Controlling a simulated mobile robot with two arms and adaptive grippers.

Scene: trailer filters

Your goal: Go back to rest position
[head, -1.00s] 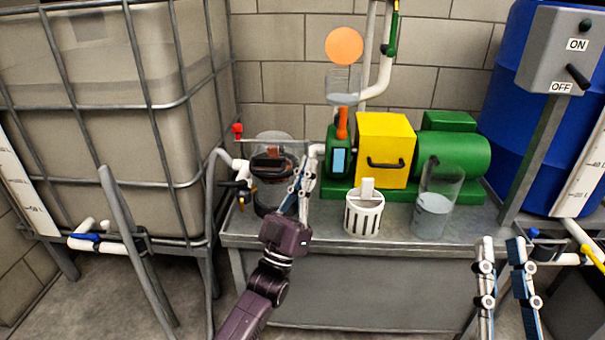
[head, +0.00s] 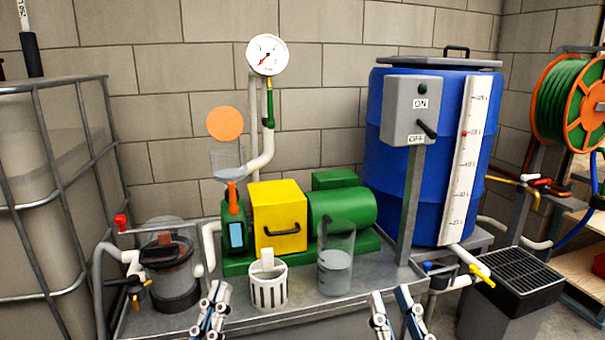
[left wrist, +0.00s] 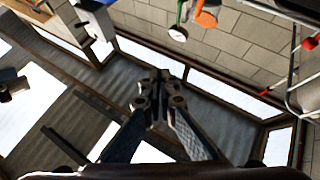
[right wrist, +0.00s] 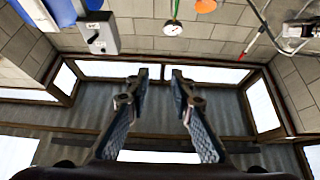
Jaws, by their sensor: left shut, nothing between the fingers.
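My left gripper (head: 211,310) is at the bottom of the head view, in front of the bench and left of the white slotted basket (head: 269,286). Its fingers are together and empty; in the left wrist view (left wrist: 157,90) the fingertips meet. My right gripper (head: 396,315) is at the bottom of the head view, right of the clear beaker (head: 336,272). In the right wrist view (right wrist: 154,78) its fingers stand apart with nothing between them. Both grippers point up and touch nothing that I can see.
The metal bench (head: 385,284) carries the yellow and green pump (head: 280,215), the basket, the beaker and a clear strainer housing (head: 170,265). A caged tank (head: 45,200) stands left, a blue barrel (head: 440,150) and switch box (head: 411,110) right.

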